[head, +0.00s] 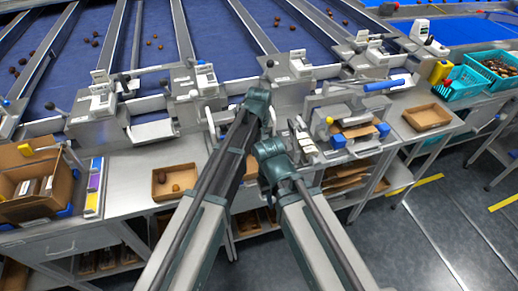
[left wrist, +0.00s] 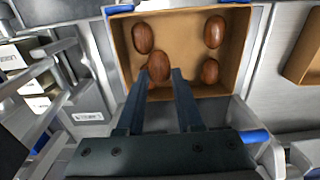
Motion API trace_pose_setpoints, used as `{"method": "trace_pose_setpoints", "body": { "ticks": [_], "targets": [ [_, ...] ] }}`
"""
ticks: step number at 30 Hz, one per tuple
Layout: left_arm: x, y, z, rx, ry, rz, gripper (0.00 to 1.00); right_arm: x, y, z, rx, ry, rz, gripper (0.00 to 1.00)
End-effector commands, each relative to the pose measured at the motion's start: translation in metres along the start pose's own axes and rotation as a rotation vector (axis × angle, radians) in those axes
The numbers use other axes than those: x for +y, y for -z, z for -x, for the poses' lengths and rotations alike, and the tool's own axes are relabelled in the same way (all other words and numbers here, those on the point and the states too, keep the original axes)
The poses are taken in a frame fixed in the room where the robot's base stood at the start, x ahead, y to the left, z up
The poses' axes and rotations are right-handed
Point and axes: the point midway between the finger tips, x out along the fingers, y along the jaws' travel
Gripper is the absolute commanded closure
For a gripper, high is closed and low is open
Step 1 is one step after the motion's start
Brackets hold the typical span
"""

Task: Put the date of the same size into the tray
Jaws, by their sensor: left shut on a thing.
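In the left wrist view my left gripper (left wrist: 162,72) is shut on a brown date (left wrist: 159,66). It holds the date over a cardboard tray (left wrist: 180,28). In the tray lie a date at upper left (left wrist: 143,38), one at upper right (left wrist: 214,32) and one at lower right (left wrist: 210,71). Another is partly hidden below the held date. Whether the held date touches the tray cannot be told. A brown tray between blue corners (head: 358,131) in the head view looks like the same one. Neither gripper's fingers can be made out in the head view.
A tray with two dates (head: 160,190) stands on the left of the bench. An empty-looking tray (head: 427,117) stands at right. A cardboard box (head: 62,187) is far left, teal baskets (head: 460,86) far right. Blue sorting lanes (head: 160,30) with scattered dates lie behind.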

Motion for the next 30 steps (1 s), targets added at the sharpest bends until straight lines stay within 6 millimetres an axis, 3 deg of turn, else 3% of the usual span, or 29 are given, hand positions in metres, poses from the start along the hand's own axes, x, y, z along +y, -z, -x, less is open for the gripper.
{"method": "trace_pose_setpoints", "body": {
  "ticks": [26,27,30],
  "targets": [
    [0.0000,0.0000,-0.0096,0.000,0.000,0.000,0.84,-0.0009,0.0006,-0.0095,0.000,0.000,0.000,0.74],
    [0.0000,0.0000,-0.0096,0.000,0.000,0.000,0.59,-0.0009,0.0006,-0.0095,0.000,0.000,0.000,0.74],
    [0.0000,0.0000,-0.0095,0.000,0.000,0.000,0.42,-0.0009,0.0006,-0.0095,0.000,0.000,0.000,0.74]
  ]
}}
